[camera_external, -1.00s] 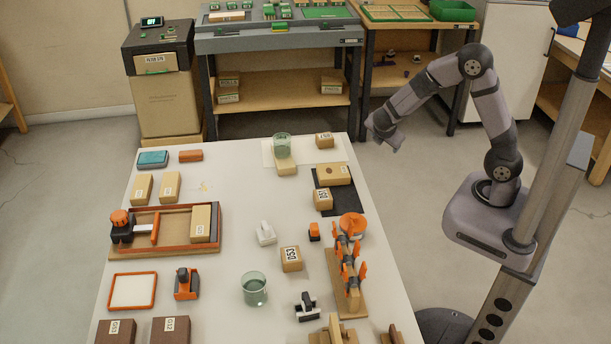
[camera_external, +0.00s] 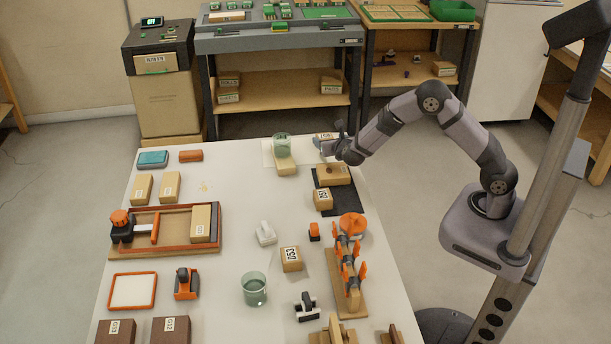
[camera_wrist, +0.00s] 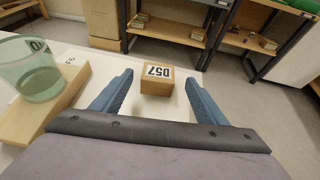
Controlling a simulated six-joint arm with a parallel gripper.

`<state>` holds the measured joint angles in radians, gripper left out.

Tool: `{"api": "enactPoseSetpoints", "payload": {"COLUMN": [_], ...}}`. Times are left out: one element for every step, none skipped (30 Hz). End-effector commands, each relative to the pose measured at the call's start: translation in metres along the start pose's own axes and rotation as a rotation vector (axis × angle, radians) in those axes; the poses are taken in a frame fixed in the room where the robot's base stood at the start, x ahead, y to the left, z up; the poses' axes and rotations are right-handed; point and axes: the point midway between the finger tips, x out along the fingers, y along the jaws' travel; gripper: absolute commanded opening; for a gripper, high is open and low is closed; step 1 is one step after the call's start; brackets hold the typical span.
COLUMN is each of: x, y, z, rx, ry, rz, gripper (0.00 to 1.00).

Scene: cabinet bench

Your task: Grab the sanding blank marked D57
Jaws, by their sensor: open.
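The wooden blank marked D57 (camera_wrist: 157,81) stands on the white table, centred between and just beyond my open fingers in the wrist view. In the external view only a small part of the block (camera_external: 325,136) shows behind my gripper (camera_external: 331,148). In the wrist view my gripper (camera_wrist: 156,98) has its two blue fingers wide apart, with nothing between the tips touching them.
A glass (camera_wrist: 29,68) stands on a wooden block (camera_wrist: 40,115) left of my gripper. A block with a dark round mark (camera_external: 333,175) lies on a dark mat (camera_external: 349,198) close by. The table's far edge is just beyond the D57 block.

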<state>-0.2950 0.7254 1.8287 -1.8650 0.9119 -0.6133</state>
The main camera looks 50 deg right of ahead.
Motion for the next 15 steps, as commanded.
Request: {"api": "enactPoseSetpoints", "payload": {"x": [0.002, 0.002, 0.002, 0.002, 0.003, 0.005, 0.008, 0.011, 0.015, 0.018, 0.022, 0.027, 0.031, 0.034, 0.039], "y": [0.000, 0.000, 0.000, 0.000, 0.000, 0.000, 0.000, 0.000, 0.000, 0.001, 0.001, 0.001, 0.002, 0.002, 0.002], "z": [0.000, 0.000, 0.000, 0.000, 0.001, 0.001, 0.001, 0.001, 0.002, 0.002, 0.003, 0.003, 0.004, 0.003, 0.003], "rx": [0.001, 0.001, 0.001, 0.001, 0.001, 0.001, 0.001, 0.001, 0.001, 0.001, 0.001, 0.002, 0.002, 0.002, 0.002], "ry": [0.000, 0.000, 0.000, 0.000, 0.000, 0.001, 0.001, 0.001, 0.000, 0.000, 0.000, 0.001, 0.001, 0.001, 0.001], "rz": [0.000, 0.000, 0.000, 0.000, 0.000, -0.001, -0.001, -0.002, -0.002, -0.002, -0.003, -0.003, -0.003, -0.003, -0.002], "gripper": [0.67, 0.67, 0.67, 0.67, 0.67, 0.67, 0.67, 0.67, 0.67, 0.67, 0.67, 0.67, 0.67, 0.67, 0.67]}}
